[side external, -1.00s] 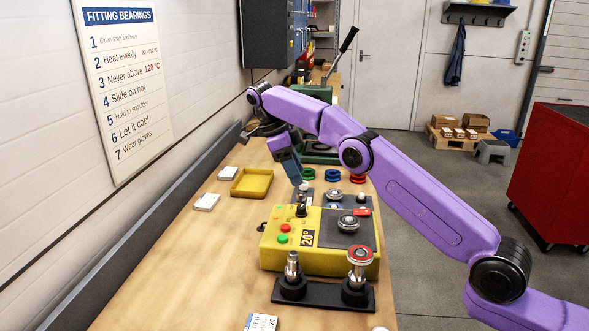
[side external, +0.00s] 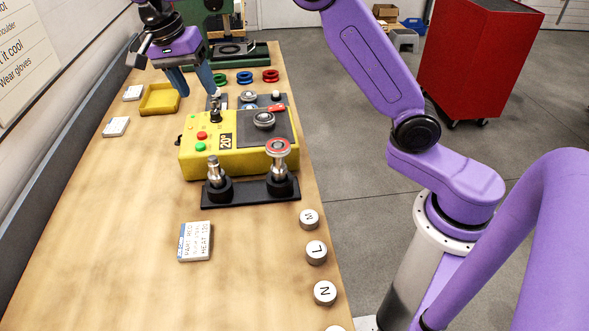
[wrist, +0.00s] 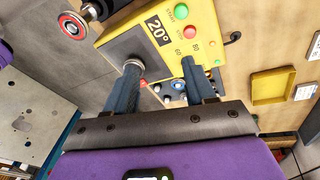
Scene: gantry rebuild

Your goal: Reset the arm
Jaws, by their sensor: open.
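My gripper (side external: 198,92) points down over the bench, beyond the yellow heater (side external: 240,158) and just right of the yellow tray (side external: 160,99) in the side view. Its two blue fingers are apart, with nothing held between them. In the wrist view my gripper (wrist: 160,62) also shows open, with the heater (wrist: 205,45) beyond the fingertips. A bearing (side external: 263,120) lies on the heater's dark plate; in the wrist view it shows by the left fingertip. Whether the fingertips touch anything is hard to tell.
A dark stand (side external: 250,193) with two posts is in front of the heater; its right post carries a red-ringed bearing (side external: 277,147). Green, blue and red rings (side external: 271,76) lie behind. Lettered round weights (side external: 316,252) line the right bench edge. The front left bench is clear.

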